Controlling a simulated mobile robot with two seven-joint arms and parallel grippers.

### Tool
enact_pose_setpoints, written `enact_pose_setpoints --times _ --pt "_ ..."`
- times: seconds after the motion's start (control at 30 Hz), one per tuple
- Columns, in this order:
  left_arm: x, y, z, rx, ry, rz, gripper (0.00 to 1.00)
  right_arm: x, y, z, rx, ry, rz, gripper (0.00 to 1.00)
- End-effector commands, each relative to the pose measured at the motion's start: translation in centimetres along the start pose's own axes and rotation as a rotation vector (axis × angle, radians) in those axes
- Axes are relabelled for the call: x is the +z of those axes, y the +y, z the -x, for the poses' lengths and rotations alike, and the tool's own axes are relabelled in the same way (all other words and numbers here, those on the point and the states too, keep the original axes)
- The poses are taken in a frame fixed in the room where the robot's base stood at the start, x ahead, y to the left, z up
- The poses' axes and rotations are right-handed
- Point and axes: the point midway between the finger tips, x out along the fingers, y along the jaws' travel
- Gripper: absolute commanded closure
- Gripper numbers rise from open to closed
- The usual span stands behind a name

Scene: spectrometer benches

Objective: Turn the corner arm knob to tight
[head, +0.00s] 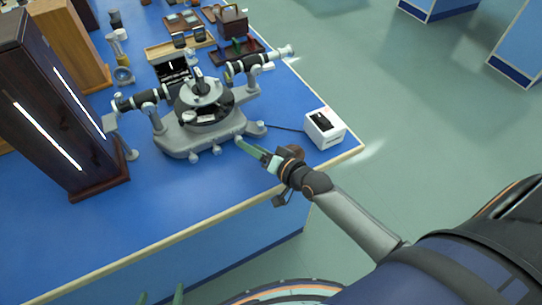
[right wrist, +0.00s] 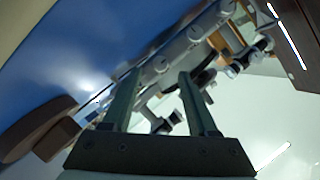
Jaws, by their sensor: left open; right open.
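A spectrometer (head: 190,135) with a round central table stands on the blue bench. Several small pale knobs line the front of its base, one of them at the front middle (head: 217,149). I cannot tell for sure which is the corner arm knob. My right gripper (head: 240,142) reaches in from the right, its green fingertips close to the base's front right knob. In the right wrist view, the open fingers (right wrist: 160,75) are apart, with a pale round knob (right wrist: 161,65) showing between them; contact cannot be told. My left gripper (head: 160,298) is open and empty at the bottom edge, mostly cut off.
A white box (head: 324,129) with a dark slot stands near the bench's right corner, a cable running from it toward the spectrometer. A tall dark wooden cabinet (head: 50,110) stands at left. Trays and a small case (head: 232,22) lie behind. The front blue bench top (head: 130,215) is clear.

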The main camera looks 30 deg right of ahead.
Motion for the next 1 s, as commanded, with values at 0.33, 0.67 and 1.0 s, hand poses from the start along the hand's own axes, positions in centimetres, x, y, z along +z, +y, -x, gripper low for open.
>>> enact_pose_setpoints --times 0.33,0.67,1.0 --pt "-0.3 0.0 0.2 0.0 0.0 0.0 0.0 0.1 0.0 6.8 0.002 -0.004 0.001 0.41" --pt "-0.2 0.0 0.2 0.0 0.0 0.0 0.0 0.0 0.0 9.0 -0.001 0.0 0.0 0.41" --pt "-0.2 0.0 0.2 0.0 0.0 0.0 0.0 0.0 0.0 9.0 0.0 0.0 0.0 0.41"
